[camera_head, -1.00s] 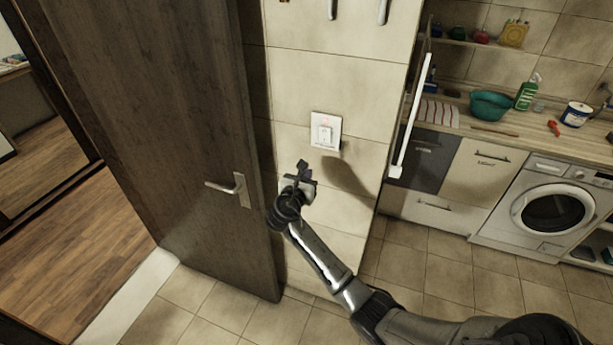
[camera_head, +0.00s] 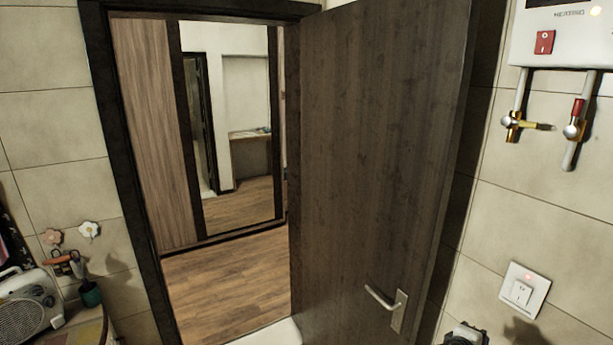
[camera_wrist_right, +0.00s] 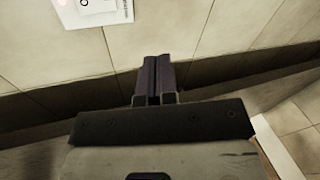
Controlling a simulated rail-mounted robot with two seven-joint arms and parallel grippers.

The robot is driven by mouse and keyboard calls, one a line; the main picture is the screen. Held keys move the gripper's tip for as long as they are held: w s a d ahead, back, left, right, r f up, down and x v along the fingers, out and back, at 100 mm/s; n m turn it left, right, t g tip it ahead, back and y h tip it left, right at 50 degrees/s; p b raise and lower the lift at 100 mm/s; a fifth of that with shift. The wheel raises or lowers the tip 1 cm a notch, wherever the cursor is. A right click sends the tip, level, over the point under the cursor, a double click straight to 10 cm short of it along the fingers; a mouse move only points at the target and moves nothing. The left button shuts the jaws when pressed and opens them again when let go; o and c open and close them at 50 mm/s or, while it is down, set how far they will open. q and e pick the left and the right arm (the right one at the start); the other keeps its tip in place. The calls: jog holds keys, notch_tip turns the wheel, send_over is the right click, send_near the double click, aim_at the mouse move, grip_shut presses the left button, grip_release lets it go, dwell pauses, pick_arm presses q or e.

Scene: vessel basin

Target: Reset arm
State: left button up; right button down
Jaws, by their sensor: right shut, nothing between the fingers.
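My right gripper (camera_wrist_right: 155,80) shows in the right wrist view with its two dark fingers together and nothing between them. It is in front of the tiled wall, below the white wall switch (camera_wrist_right: 100,10). In the head view only a small dark part of my right arm shows at the bottom edge, below the switch (camera_head: 523,290) and right of the door handle. The fingers are hidden there. My left gripper is not in view.
A dark wooden door (camera_head: 375,150) stands open, with a metal handle (camera_head: 390,305). The doorway leads to a wood floor (camera_head: 225,285) and a mirror (camera_head: 228,120). A white heater unit (camera_head: 565,35) with valves hangs at right. A radio (camera_head: 28,305) sits at lower left.

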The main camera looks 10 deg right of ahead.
jog(key=s+a+r+m+t+y+p, duration=0.1)
jog(key=s+a+m+t+y, duration=0.3)
jog(key=a, duration=0.6)
jog(key=s+a+r+m+t+y+p, duration=0.1)
jog(key=s+a+r+m+y, duration=0.15)
jog(key=a+y, duration=0.55)
jog(key=s+a+f+g+p, duration=0.2)
jog(key=s+a+f, duration=0.2)
jog(key=s, duration=0.5)
jog(key=s+a+f+n+g+y+p, duration=0.1)
jog(key=s+a+f, duration=0.3)
jog(key=s, duration=0.4)
jog(key=s+a+f+n+g+p, duration=0.1)
jog(key=s+a+f+g+p, duration=0.1)
jog(key=s, duration=0.7)
notch_tip(320, 180, down, 2)
jog(key=shift+s+a+f+g+y+p, duration=0.15)
jog(key=shift+s+a+g+y+p, duration=0.25)
jog(key=shift+a, duration=0.65)
jog(key=shift+w, duration=0.1)
